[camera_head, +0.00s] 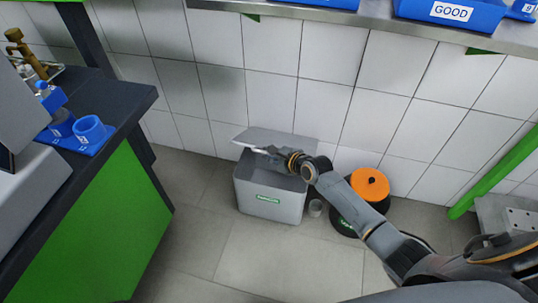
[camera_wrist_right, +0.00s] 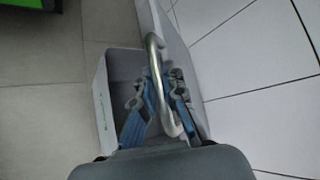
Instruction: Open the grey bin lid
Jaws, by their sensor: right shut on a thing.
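The grey bin (camera_head: 268,205) with a green label stands on the floor against the tiled wall. Its grey lid (camera_head: 283,138) is raised at a tilt, hinged toward the wall. In the wrist view, the bin's open inside (camera_wrist_right: 122,68) shows beside the lid (camera_wrist_right: 168,38). My right gripper (camera_head: 270,153) is at the lid and shut on its curved metal handle (camera_wrist_right: 152,52). The blue-padded fingers (camera_wrist_right: 160,100) sit on both sides of the handle. My left gripper is not in view.
A green-sided workbench (camera_head: 95,220) is at left. A metal shelf (camera_head: 390,27) with blue bins is above. The floor in front is clear.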

